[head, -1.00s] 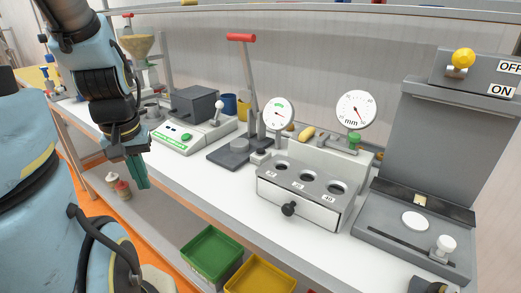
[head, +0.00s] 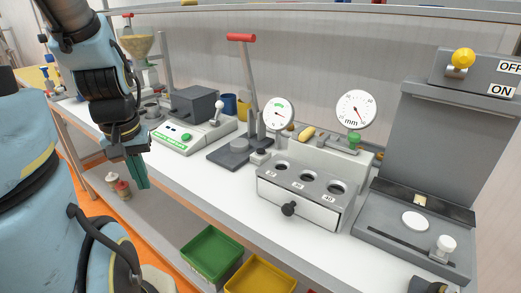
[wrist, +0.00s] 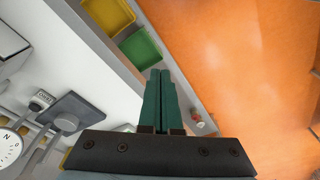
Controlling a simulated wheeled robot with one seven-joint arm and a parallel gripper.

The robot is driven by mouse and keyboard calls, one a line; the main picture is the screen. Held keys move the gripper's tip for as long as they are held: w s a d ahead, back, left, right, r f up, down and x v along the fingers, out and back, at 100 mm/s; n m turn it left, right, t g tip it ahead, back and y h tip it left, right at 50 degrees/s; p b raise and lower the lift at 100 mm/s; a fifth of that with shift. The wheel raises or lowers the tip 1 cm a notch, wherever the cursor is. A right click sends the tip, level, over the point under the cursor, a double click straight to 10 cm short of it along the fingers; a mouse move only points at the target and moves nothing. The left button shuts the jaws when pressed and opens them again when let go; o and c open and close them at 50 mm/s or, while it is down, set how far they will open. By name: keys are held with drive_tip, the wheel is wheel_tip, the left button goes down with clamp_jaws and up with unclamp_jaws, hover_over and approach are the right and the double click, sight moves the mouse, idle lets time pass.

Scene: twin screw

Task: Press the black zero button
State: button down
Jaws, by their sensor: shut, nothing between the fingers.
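In the wrist view a small dark button (wrist: 35,106) next to a label shows at the left; the label is too small to read surely. My gripper (head: 139,172) has green fingers held together, pointing down, with nothing between them. It hangs in front of the bench edge, left of the button and well apart from it. The fingers also show in the wrist view (wrist: 160,74), over the bench edge and floor.
The lever press (head: 235,150) with a red-handled lever stands left of the button. A grey box with three holes (head: 305,180) stands to its right. Green (head: 210,252) and yellow (head: 258,275) bins sit below the bench.

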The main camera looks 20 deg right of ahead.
drive_tip(key=w+d+r+n+t+h+p, duration=0.1)
drive_tip(key=w+d+r+n+t, duration=0.2)
drive_tip(key=w+d, duration=0.7)
drive_tip(key=w+d+r+n+t+h, duration=0.2)
drive_tip(key=w+d+r+n+t, duration=0.15)
drive_tip(key=w+d, duration=0.7)
drive_tip(key=n+y+p, duration=0.2)
drive_tip(key=n+y, duration=0.4)
drive_tip(key=n, duration=0.1)
hover_over(264, 151)
drive_tip(key=f, duration=0.1)
drive_tip(key=shift+f+m+t+h, duration=0.1)
drive_tip(key=shift+m+t+h, duration=0.2)
drive_tip(key=shift+t, duration=0.15)
drive_tip(key=shift+f+b, duration=0.1)
drive_tip(key=shift+b, duration=0.25)
wheel_tip(264, 151, down, 6)
drive_tip(key=b, duration=0.6)
drive_tip(key=shift+b, duration=0.3)
drive_tip(key=shift+f+b, duration=0.55)
drive_tip(key=shift+f, duration=0.75)
drive_tip(key=shift+f, duration=0.15)
